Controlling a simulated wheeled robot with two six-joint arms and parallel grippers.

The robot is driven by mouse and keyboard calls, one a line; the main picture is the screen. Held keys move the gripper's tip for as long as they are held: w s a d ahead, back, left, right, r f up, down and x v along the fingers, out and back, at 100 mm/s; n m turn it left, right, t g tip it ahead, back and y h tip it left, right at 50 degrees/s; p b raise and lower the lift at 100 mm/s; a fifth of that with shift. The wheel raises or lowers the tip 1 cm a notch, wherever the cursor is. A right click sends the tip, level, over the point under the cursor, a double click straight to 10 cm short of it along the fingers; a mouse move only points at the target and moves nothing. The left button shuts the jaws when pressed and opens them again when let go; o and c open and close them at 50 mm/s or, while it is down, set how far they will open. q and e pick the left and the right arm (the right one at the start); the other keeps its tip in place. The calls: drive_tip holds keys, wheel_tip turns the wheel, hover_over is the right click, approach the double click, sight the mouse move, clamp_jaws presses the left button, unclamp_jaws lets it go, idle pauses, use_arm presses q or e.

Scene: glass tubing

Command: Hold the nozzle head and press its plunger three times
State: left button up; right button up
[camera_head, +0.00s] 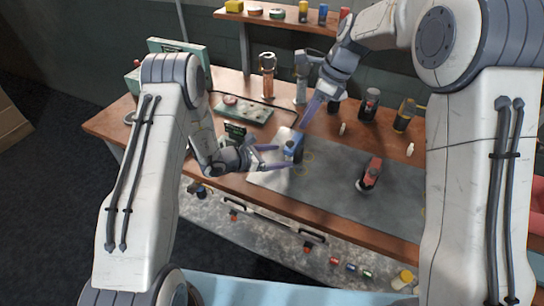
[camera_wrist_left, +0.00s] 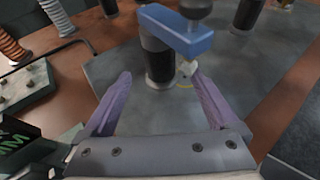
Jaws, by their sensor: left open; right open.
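The nozzle head (camera_head: 293,146) is a blue block on a dark body, standing on the grey mat. In the left wrist view the blue block (camera_wrist_left: 180,35) sits above a black cylinder (camera_wrist_left: 157,60), with a dark round knob (camera_wrist_left: 196,8) on top, cut off by the frame's upper edge. My left gripper (camera_head: 283,156) is open, just left of the nozzle head. In the wrist view its fingers (camera_wrist_left: 160,80) are spread, with the cylinder between and beyond them. My right gripper (camera_head: 305,123) is open above and behind the nozzle head, pointing down, seen nearly edge-on.
A red-topped device (camera_head: 371,171) lies or leans at the mat's right. Dark cylinders (camera_head: 369,104) and small white bottles (camera_head: 410,150) stand behind it. A green tray (camera_head: 245,112) is at the back left. The grey mat (camera_head: 325,186) is clear between nozzle head and red-topped device.

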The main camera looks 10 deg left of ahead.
sight(290, 142)
use_arm(q)
drive_tip(key=x, duration=0.7)
drive_tip(key=shift+w+d+f, duration=0.1)
drive_tip(key=shift+d+f, duration=0.05)
drive_tip(key=shift+d, duration=0.1)
clamp_jaws()
use_arm(e)
drive_tip(key=shift+a, duration=0.2)
drive_tip(key=c, duration=0.7)
drive_tip(key=a+n+h, duration=0.2)
drive_tip(key=a+n, duration=0.1)
drive_tip(key=shift+w+f+g+h, duration=0.15)
drive_tip(key=shift+f+g+h, duration=0.05)
drive_tip(key=shift+g+h, duration=0.1)
clamp_jaws()
drive_tip(key=shift+n+h, duration=0.6)
drive_tip(key=shift+h, duration=0.1)
drive_tip(key=shift+w+a+f, duration=0.1)
drive_tip(key=shift+a+f, duration=0.1)
drive_tip(key=shift+f, duration=1.4)
drive_tip(key=shift+w+a+f, duration=0.1)
drive_tip(key=shift+a+f, duration=0.05)
drive_tip(key=shift+f, duration=1.4)
